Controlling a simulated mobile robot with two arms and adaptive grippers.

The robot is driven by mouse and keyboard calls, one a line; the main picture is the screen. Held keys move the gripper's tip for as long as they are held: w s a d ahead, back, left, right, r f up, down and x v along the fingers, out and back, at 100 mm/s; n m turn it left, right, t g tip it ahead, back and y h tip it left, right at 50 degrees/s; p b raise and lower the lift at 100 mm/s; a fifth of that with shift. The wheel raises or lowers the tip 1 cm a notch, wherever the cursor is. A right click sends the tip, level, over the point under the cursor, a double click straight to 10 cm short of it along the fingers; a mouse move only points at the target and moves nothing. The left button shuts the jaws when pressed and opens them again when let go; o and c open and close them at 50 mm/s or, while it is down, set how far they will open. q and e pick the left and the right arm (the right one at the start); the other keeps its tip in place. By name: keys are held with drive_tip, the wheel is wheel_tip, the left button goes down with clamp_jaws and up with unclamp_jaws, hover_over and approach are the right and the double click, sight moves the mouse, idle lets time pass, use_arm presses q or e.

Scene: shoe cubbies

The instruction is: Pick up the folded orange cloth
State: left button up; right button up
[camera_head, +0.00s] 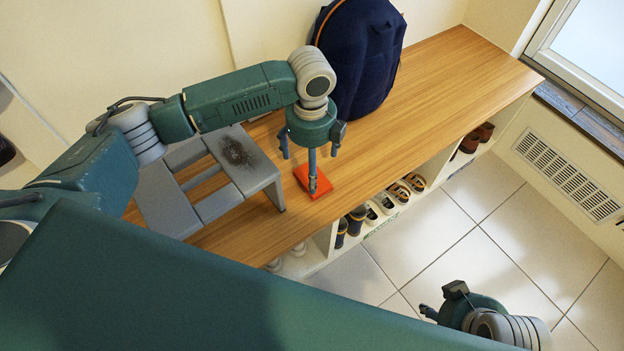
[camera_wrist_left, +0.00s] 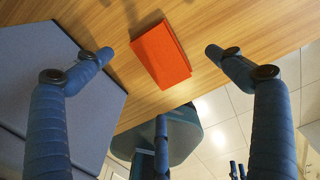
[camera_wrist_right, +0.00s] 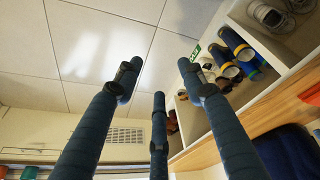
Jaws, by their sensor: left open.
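The folded orange cloth (camera_head: 322,184) lies flat on the wooden bench top (camera_head: 440,85) near its front edge. It also shows in the left wrist view (camera_wrist_left: 161,57), between and beyond my fingertips. My left gripper (camera_head: 311,165) is open and points down just above the cloth, its fingers spread. One finger overlaps the cloth in the head view; I cannot tell whether it touches. My right gripper (camera_head: 441,302) is low at the right, over the floor in front of the bench. It is open and empty, with fingers apart in its wrist view (camera_wrist_right: 161,75).
A grey step stool (camera_head: 215,200) stands on the bench left of the cloth. A dark blue backpack (camera_head: 358,55) stands behind it against the wall. Shoe cubbies with several shoes (camera_head: 385,203) are below the bench edge. The tiled floor (camera_head: 440,235) in front is clear.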

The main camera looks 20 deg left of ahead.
sight(300, 174)
use_arm(q)
drive_tip(key=shift+f, duration=0.55)
drive_tip(key=shift+s+a+f+b, duration=0.15)
drive_tip(key=shift+f+b, duration=0.15)
drive_tip(key=shift+f, duration=0.3)
drive_tip(key=shift+s+a+f+b, duration=0.1)
drive_tip(key=shift+f+b, duration=0.2)
drive_tip(key=shift+f, duration=0.3)
wheel_tip(300, 174, down, 2)
drive_tip(key=shift+f+b, duration=0.25)
drive_tip(key=shift+b, duration=0.15)
use_arm(e)
drive_tip(key=w+a+t, duration=0.2)
drive_tip(key=w, duration=0.4)
drive_tip(key=shift+w+r+t+y, duration=0.25)
drive_tip(key=shift+r+t+y, duration=0.05)
drive_tip(key=shift+t, duration=0.1)
use_arm(q)
drive_tip(key=shift+c, duration=0.2)
drive_tip(key=c, duration=1)
